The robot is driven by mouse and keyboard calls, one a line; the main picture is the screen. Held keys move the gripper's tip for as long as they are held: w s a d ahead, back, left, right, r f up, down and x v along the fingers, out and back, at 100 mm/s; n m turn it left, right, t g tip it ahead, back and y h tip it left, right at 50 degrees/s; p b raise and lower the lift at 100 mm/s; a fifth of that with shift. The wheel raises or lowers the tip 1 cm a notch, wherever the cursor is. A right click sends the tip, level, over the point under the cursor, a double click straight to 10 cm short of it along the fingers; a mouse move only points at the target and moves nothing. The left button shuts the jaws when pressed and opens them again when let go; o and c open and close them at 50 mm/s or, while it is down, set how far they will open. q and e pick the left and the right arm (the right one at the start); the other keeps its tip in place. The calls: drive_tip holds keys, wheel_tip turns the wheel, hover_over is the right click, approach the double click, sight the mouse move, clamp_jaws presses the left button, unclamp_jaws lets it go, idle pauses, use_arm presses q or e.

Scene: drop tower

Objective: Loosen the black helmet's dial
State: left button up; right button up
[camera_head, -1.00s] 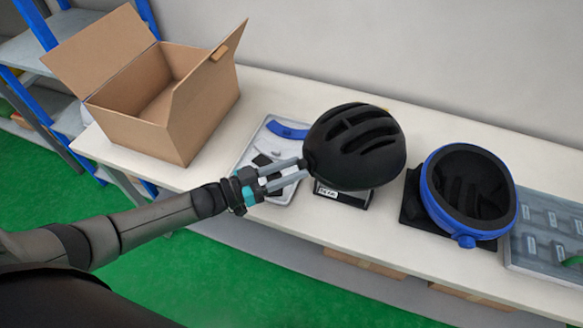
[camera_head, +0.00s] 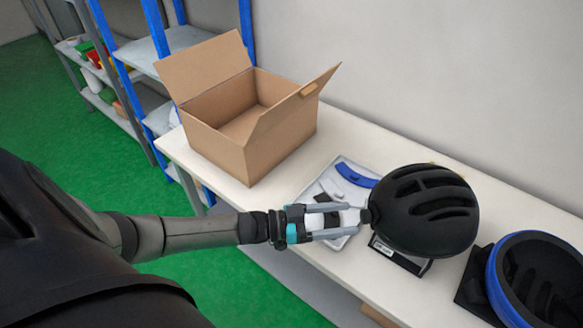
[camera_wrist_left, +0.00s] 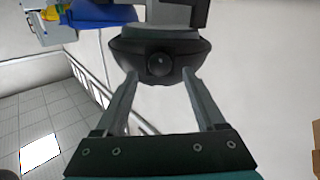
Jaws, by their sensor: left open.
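The black helmet (camera_head: 425,208) sits on a small black labelled stand (camera_head: 400,256) on the table. Its round dark dial (camera_wrist_left: 160,64) shows at the middle of a dark band in the left wrist view. My left gripper (camera_head: 362,214) is open, its fingertips at the helmet's left edge. In the left wrist view the two fingers lie to either side of the dial, with gaps showing. I cannot tell whether either finger touches it. My right gripper is not in view.
A grey tray (camera_head: 311,193) with a blue curved piece (camera_head: 356,175) lies behind my gripper. An open cardboard box (camera_head: 235,148) stands farther left. A blue-rimmed helmet (camera_head: 497,284) is at the right. Shelves (camera_head: 190,47) stand beyond the table's left end.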

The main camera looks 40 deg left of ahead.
use_arm(q)
drive_tip(key=v, duration=1.2)
drive_tip(key=shift+s, duration=0.2)
drive_tip(key=shift+a, duration=0.1)
